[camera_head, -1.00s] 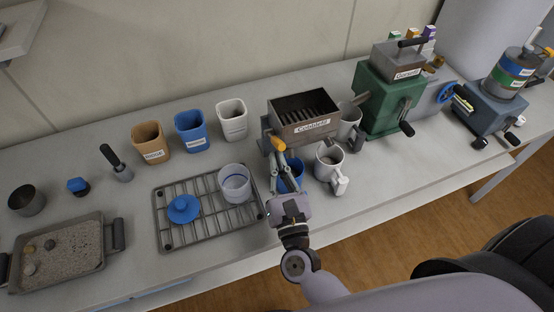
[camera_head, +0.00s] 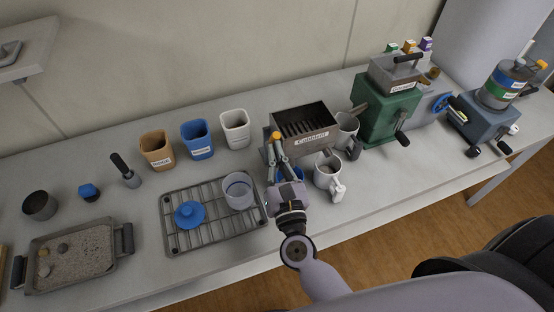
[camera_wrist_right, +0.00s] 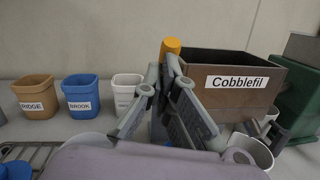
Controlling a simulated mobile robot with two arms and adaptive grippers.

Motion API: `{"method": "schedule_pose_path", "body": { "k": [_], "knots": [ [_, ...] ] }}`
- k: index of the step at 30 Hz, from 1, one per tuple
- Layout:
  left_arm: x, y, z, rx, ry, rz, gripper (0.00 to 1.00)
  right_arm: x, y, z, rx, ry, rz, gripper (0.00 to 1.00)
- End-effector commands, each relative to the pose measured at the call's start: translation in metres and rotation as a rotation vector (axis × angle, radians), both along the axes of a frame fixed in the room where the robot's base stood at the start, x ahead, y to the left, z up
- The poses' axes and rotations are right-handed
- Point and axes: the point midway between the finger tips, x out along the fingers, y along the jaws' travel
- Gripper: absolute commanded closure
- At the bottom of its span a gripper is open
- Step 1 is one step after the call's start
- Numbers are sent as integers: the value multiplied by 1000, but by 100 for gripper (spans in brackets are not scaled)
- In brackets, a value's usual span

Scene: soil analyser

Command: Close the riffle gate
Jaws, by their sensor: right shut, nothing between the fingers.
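The riffle splitter is a brown box (camera_head: 298,147) with a slotted open top and a "Cobblefil" label; its front also fills the right of the wrist view (camera_wrist_right: 222,100). An orange knob (camera_head: 276,135), which looks like the gate lever's handle, stands at the box's front left corner; in the wrist view it shows just above my fingertips (camera_wrist_right: 171,45). My right gripper (camera_head: 278,148) is shut with nothing between its fingers, its tips right below the knob. Whether they touch it I cannot tell. The gate itself is hidden. My left gripper is not in view.
A blue cup (camera_head: 296,174) is partly hidden behind my right gripper. A wire rack (camera_head: 180,238) lies left. A green machine (camera_head: 380,118) stands right.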

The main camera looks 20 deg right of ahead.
Motion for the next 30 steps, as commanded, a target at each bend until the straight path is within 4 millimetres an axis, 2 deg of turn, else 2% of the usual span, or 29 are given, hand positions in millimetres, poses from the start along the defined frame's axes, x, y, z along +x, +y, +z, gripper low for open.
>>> {"method": "schedule_pose_path", "body": {
  "k": [3, 12, 30],
  "knots": [
    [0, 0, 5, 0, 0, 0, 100, 7, 0, 10, 3, -2, 0, 100],
    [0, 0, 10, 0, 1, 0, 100, 23, 1, 23, 1, -1, -1, 100],
    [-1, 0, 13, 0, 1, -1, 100, 35, 1, 29, 0, 0, 0, 100]
  ]
}}
